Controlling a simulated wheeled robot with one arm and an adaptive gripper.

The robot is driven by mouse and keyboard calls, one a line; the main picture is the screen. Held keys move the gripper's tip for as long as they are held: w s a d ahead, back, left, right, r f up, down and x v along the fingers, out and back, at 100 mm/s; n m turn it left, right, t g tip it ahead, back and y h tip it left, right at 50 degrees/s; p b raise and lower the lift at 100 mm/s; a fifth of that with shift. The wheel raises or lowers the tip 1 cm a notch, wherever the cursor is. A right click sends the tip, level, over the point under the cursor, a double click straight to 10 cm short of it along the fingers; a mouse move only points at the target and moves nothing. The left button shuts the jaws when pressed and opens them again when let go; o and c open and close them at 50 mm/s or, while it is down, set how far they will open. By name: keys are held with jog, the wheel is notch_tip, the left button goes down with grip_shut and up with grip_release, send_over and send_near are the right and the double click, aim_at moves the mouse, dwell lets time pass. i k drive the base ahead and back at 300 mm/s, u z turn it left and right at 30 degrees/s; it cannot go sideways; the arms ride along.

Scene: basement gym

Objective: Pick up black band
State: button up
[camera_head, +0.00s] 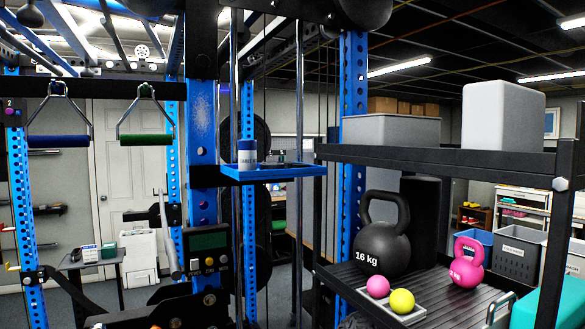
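I cannot make out a black band for certain. A dark diagonal strap-like strip (75,291) at the lower left could be a band or part of the rack. Several thin dark vertical lines hang between the rack posts, and I cannot tell whether they are cables or bands. My gripper is not in view, so its hold and its place relative to any band are hidden.
A blue rack post (202,110) carries a small blue tray (285,171) with a white and blue container (247,154). A black shelf at right holds a 16 kg kettlebell (382,240), a pink kettlebell (467,262), two balls and grey boxes.

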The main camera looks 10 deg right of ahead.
aim_at(288, 165)
jog(key=k, duration=1)
jog(key=u, duration=1.35)
jog(key=i, duration=0.6)
jog(key=z, duration=0.55)
jog(key=i, duration=0.75)
jog(key=z, duration=0.75)
